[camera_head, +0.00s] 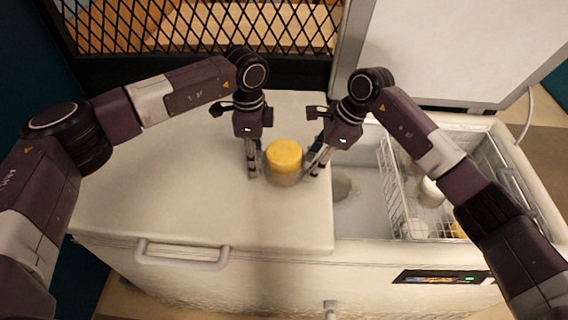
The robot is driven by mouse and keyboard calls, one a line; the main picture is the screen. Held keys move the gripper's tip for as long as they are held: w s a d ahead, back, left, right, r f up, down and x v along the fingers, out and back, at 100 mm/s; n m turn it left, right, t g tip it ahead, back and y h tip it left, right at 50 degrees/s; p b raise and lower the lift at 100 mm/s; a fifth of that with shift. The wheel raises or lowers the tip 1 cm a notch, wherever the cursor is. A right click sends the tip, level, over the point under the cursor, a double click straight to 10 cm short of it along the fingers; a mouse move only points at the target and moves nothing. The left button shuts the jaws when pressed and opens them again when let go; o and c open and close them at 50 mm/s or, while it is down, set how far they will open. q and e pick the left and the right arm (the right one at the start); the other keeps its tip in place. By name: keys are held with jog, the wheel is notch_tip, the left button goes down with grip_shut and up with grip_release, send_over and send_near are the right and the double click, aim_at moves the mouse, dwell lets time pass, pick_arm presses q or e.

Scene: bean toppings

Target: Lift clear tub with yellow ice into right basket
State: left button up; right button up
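The clear tub with yellow ice (284,163) stands upright on the closed left lid of the white chest freezer, near the lid's right edge. My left gripper (254,176) points down just left of the tub. My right gripper (313,175) points down just right of it, angled inward. The two grippers flank the tub; whether either touches it is unclear. The finger gaps are too small to judge. The right wire basket (388,190) hangs in the open right half of the freezer, partly hidden by my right arm.
The freezer lid (150,200) is otherwise clear, with a handle (183,256) at its front. White containers (431,192) and something yellow sit in the basket. A round item (341,187) lies in the freezer well left of the basket. A black mesh panel (200,27) stands behind.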

pick_arm(q)
jog(key=c, duration=0.6)
pick_arm(e)
jog(key=c, duration=0.6)
pick_arm(q)
jog(key=shift+w+r, duration=0.1)
jog(key=shift+r, duration=0.15)
pick_arm(e)
jog(key=shift+w+r, duration=0.1)
jog(key=shift+r, duration=0.15)
